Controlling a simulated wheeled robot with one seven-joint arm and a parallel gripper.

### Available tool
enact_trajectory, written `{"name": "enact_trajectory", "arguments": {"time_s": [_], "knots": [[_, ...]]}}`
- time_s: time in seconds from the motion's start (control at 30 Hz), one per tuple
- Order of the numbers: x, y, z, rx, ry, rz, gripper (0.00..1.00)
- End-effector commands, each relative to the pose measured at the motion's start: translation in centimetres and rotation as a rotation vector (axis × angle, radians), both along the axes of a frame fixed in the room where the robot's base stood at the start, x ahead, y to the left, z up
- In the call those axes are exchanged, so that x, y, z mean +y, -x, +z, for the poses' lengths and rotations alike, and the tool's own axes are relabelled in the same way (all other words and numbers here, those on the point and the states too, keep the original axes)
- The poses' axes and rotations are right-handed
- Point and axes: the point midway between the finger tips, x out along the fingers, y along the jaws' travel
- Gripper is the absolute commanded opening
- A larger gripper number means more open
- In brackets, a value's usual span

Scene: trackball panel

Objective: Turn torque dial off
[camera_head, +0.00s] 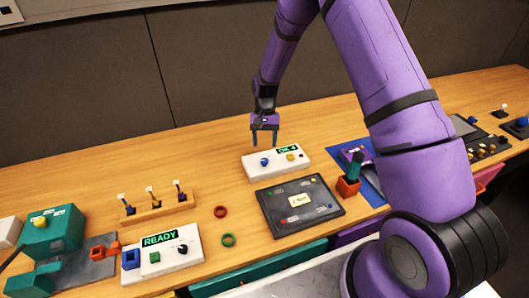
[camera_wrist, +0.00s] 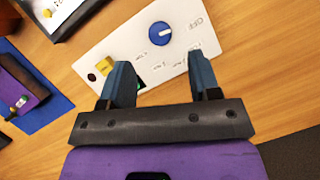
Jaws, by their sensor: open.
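A white panel (camera_head: 291,160) with a green-lit display stands on the wooden table, beneath my gripper in the head view. It carries a blue dial (camera_head: 265,162) and a yellow knob (camera_head: 290,156). In the wrist view the blue dial (camera_wrist: 160,35) has a white pointer mark, and "OFF" is printed at its right. The yellow knob (camera_wrist: 105,66) is at the left of the panel there. My gripper (camera_head: 264,143) is open and empty, pointing down above the panel. In the wrist view its two fingers (camera_wrist: 163,80) are apart, and the dial shows beyond the gap, not between them.
A dark tray-like panel (camera_head: 318,211) lies in front of the white panel. A red cup (camera_head: 348,188) with a green-handled item stands to the right. A white "READY" box (camera_head: 187,259) and a rack of switches (camera_head: 157,207) are at the left.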

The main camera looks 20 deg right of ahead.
Motion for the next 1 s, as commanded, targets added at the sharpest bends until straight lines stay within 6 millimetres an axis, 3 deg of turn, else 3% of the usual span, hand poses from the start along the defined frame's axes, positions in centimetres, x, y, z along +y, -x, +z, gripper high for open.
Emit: {"name": "enact_trajectory", "arguments": {"time_s": [0.1, 0.3, 0.87, 1.0], "knots": [[-0.3, -0.8, 2.0, -0.002, 0.0, 0.0, 0.57], [-0.6, -1.6, 4.0, 0.0, 0.0, 0.0, 0.57], [-0.7, -1.7, 4.6, 0.001, -0.001, 0.001, 0.57], [-0.8, -1.6, 5.8, -0.016, 0.001, 0.007, 0.57]]}}
